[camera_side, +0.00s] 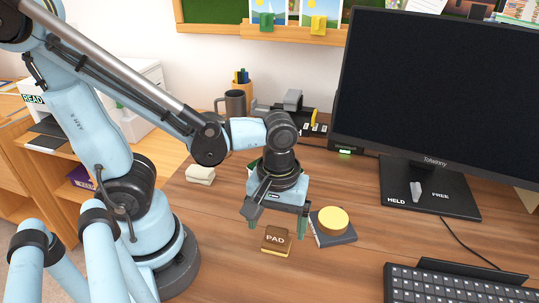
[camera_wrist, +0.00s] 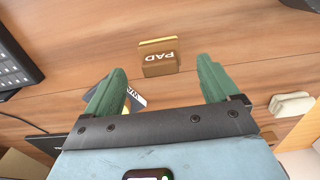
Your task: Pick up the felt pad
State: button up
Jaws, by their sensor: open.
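The felt pad (camera_side: 276,239) is a small brown block marked PAD, with a pale yellow layer along its edge. It lies flat on the wooden desk. In the wrist view the pad (camera_wrist: 160,65) sits beyond and between the two green fingertips, with bare desk on both sides of it. My gripper (camera_side: 277,226) points down above and just behind the pad in the side view. Its green fingers are spread apart and nothing is between them. In the wrist view my gripper (camera_wrist: 161,80) is also open and empty.
Pale blocks (camera_side: 200,175) lie at left. A mug (camera_side: 233,103) stands at the back. Desk in front is clear.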

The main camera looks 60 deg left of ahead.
aim_at(277, 230)
jog(key=shift+f, duration=2.4)
jog(key=c, duration=1.2)
jog(key=shift+r, duration=0.15)
jog(key=shift+r, duration=0.75)
jog(key=r, duration=0.2)
jog(key=shift+s+d+r, duration=0.25)
jog(key=shift+s+r, duration=0.05)
jog(key=shift+r, duration=0.1)
jog(key=s+d+r, duration=0.4)
jog(key=s, duration=0.1)
jog(key=s+d+r, duration=0.2)
jog(key=s+d, duration=0.1)
jog(key=shift+r, duration=0.2)
